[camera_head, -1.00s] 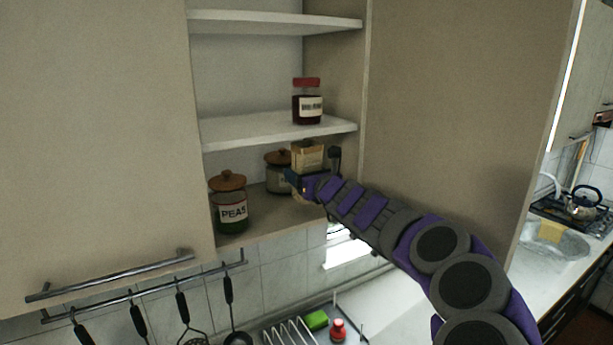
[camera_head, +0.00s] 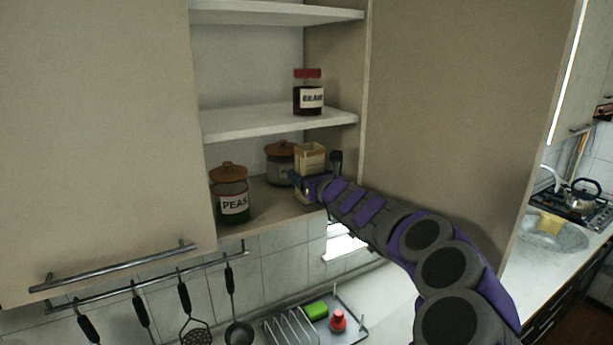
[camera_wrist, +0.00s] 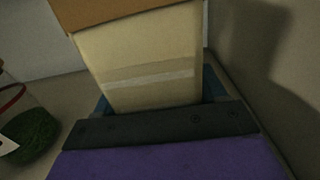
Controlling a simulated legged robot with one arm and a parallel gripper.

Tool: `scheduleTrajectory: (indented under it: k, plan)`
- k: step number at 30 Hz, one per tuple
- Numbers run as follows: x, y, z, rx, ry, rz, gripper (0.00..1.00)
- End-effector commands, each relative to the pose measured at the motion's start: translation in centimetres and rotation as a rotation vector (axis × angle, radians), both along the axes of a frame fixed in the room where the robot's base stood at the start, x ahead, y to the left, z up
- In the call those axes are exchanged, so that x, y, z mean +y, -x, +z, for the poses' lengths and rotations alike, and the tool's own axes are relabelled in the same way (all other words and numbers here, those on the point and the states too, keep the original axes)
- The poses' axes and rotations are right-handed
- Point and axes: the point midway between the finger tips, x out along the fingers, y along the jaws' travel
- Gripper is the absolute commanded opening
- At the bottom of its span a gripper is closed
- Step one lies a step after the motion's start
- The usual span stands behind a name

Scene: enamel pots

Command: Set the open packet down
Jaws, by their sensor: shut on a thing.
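The open packet (camera_head: 310,158) is a small cream box with an open top, in the lowest cupboard compartment at the right. My gripper (camera_head: 301,182) is shut on it low down, and the packet looks roughly upright there. In the wrist view the packet (camera_wrist: 150,62) fills the middle above my dark gripper (camera_wrist: 160,112), with a brown band at its top. The gripper hides the packet's base, so I cannot tell whether it touches the shelf.
The peas jar (camera_head: 231,197) stands at the front left of the cupboard bottom (camera_head: 262,207). Another lidded jar (camera_head: 280,165) stands behind, left of the packet. A red-lidded jar (camera_head: 308,98) stands on the shelf above (camera_head: 250,122). The cupboard's side wall is close on the right.

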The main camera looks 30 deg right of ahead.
Motion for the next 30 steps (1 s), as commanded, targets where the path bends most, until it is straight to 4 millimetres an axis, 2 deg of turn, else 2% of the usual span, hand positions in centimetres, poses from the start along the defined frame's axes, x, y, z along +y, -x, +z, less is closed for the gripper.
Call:
scheduleTrajectory:
  k: [1, 2, 9, 20, 26, 30]
  plan:
    - [0.0, 0.0, -0.1, -0.002, 0.000, 0.001, 0.25]
    - [0.0, 0.0, -0.1, -0.001, 0.000, 0.001, 0.72]
    - [0.0, 0.0, -0.1, 0.000, 0.000, 0.000, 0.95]
    - [0.0, 0.2, 0.1, 0.000, -0.001, 0.000, 0.96]
    - [0.0, 2.4, 0.0, -0.003, -0.004, -0.001, 0.96]
    - [0.1, 4.5, -0.1, -0.001, -0.005, -0.002, 0.96]
